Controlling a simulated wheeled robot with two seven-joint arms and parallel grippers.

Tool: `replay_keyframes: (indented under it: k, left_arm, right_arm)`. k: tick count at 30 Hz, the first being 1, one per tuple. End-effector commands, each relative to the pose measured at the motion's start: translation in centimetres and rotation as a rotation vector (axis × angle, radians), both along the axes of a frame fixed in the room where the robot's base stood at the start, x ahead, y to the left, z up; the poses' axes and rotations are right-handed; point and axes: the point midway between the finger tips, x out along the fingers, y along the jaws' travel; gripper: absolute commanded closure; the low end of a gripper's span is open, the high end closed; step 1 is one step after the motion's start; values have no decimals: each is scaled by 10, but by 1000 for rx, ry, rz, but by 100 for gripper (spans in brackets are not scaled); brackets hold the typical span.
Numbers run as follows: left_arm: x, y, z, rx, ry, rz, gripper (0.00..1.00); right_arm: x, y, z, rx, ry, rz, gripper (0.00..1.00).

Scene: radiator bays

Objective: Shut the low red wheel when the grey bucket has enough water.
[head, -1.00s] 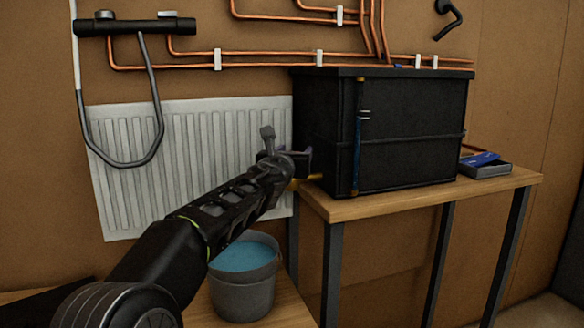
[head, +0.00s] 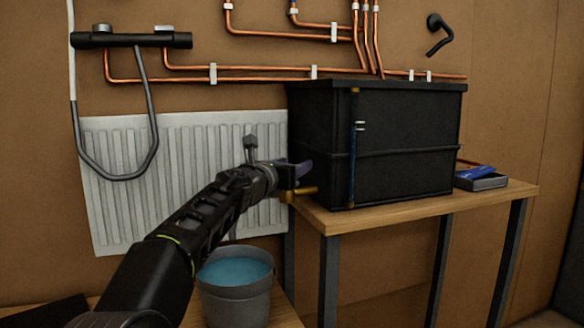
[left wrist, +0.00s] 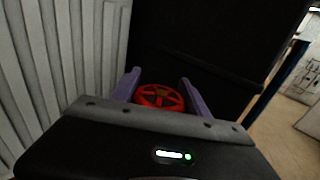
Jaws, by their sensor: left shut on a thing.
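The grey bucket (head: 235,308) stands upright on a wooden surface below the radiator. Blue water (head: 236,270) fills it to a little below the rim. My left gripper (head: 300,172) is at the lower left side of the black tank, above and right of the bucket. In the left wrist view, the low red wheel (left wrist: 158,96) sits between the two purple fingers of my left gripper (left wrist: 160,80), which are shut on it. In the head view the gripper hides the wheel, and a brass tap (head: 302,193) shows just below the fingers. My right gripper is out of view.
The black tank (head: 405,140) stands on a wooden bench (head: 430,208), with a blue-topped tray (head: 482,181) at its right. A white radiator (head: 120,190), a bar valve with a grey hose (head: 150,100) and copper pipes (head: 250,78) are on the wall.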

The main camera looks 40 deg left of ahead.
Motion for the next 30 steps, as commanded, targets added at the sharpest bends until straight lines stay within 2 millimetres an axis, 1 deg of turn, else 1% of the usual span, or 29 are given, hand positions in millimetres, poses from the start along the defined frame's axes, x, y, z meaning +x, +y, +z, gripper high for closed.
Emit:
replay_keyframes:
  k: [4,5,12,23,30]
  left_arm:
    - [0,0,-1,0,2,-1,87]
    - [0,0,-1,0,2,-1,44]
    - [0,0,0,0,1,0,24]
    - [0,-1,1,-1,0,5,24]
    - [0,0,4,-3,-1,69,24]
  right_arm:
    - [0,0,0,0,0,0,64]
    - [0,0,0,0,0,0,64]
    - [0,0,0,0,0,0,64]
    - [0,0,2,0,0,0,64]
    - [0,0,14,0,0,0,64]
